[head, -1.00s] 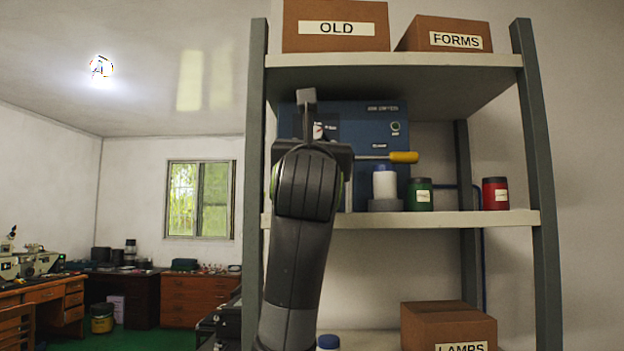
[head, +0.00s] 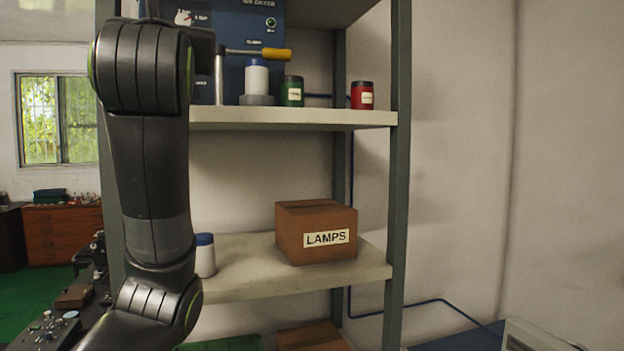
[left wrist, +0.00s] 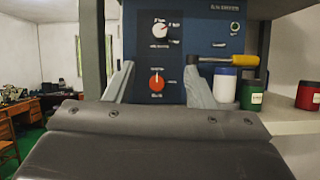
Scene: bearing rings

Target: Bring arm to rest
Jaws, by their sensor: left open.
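My left arm (head: 150,180) rises through the left of the head view, in front of the shelf unit. Its gripper is mostly hidden behind the arm at the top edge. In the left wrist view my left gripper (left wrist: 157,80) is open, with nothing between its two fingers. It faces the front of a blue cabinet (left wrist: 180,45); I cannot tell the exact gap. A red-orange knob (left wrist: 156,82) shows between the fingers, below a light dial (left wrist: 160,28). The cabinet is also in the head view (head: 235,35). My right gripper is not in view.
A yellow-handled lever (head: 265,54) sticks out right of the cabinet, above a white blue-capped bottle (head: 256,78). Green (head: 292,92) and red (head: 362,96) jars stand on the shelf (head: 300,118). The LAMPS box (head: 315,232) sits below. The wall side at right is open.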

